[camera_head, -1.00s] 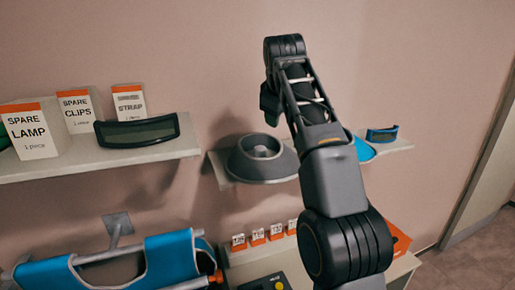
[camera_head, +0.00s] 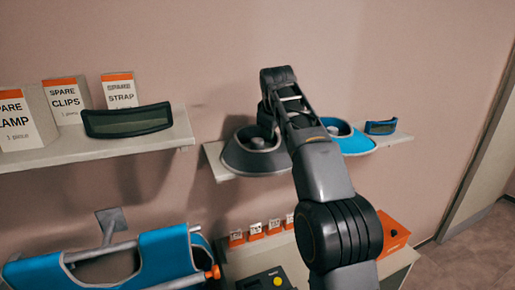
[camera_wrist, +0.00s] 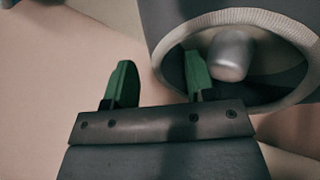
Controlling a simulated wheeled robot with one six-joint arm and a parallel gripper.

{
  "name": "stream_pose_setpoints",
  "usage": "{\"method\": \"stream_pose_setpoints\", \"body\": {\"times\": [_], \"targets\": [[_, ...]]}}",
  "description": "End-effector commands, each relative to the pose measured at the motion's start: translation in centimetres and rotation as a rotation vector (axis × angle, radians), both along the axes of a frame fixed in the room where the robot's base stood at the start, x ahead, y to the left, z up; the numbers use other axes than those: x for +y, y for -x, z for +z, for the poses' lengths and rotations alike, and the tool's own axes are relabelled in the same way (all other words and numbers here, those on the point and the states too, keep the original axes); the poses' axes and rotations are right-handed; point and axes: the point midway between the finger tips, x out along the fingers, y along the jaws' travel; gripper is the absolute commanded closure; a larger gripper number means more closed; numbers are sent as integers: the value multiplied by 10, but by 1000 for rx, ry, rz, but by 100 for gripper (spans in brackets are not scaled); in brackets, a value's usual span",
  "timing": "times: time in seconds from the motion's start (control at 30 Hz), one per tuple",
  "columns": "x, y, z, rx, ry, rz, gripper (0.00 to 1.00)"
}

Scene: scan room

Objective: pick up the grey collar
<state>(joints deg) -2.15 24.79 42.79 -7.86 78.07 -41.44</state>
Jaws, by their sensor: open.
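The grey collar (camera_head: 240,160), a dark grey ring with a lighter rim, sits on the right shelf. In the wrist view the collar (camera_wrist: 290,80) fills the upper right, with a grey peg (camera_wrist: 230,55) standing in its opening. My gripper (camera_wrist: 160,75) is open with its two green fingers apart. In that picture the right finger overlaps the collar's opening and the left finger is outside its rim. I cannot tell whether either touches it. In the head view my arm's end is over the collar's right part, and the fingertips are hidden.
A blue collar (camera_head: 357,146) sits right beside the grey one, partly behind my arm. A small blue-edged visor (camera_head: 381,127) lies at the shelf's right end. The left shelf (camera_head: 75,151) holds boxes and a dark visor (camera_head: 128,121). A table with orange-topped tags stands below.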

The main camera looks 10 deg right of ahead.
Motion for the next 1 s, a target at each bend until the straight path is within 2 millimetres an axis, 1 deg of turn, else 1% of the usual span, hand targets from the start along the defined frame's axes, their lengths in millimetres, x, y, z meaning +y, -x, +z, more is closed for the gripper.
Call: {"method": "stream_pose_setpoints", "body": {"times": [0.03,0.2,0.53,1.0], "targets": [[-2,-3,-8,2,0,-1,50],[-4,-13,-20,0,0,0,50],[-4,-15,-24,0,0,0,50],[-4,-15,-24,-1,-1,0,94]]}}
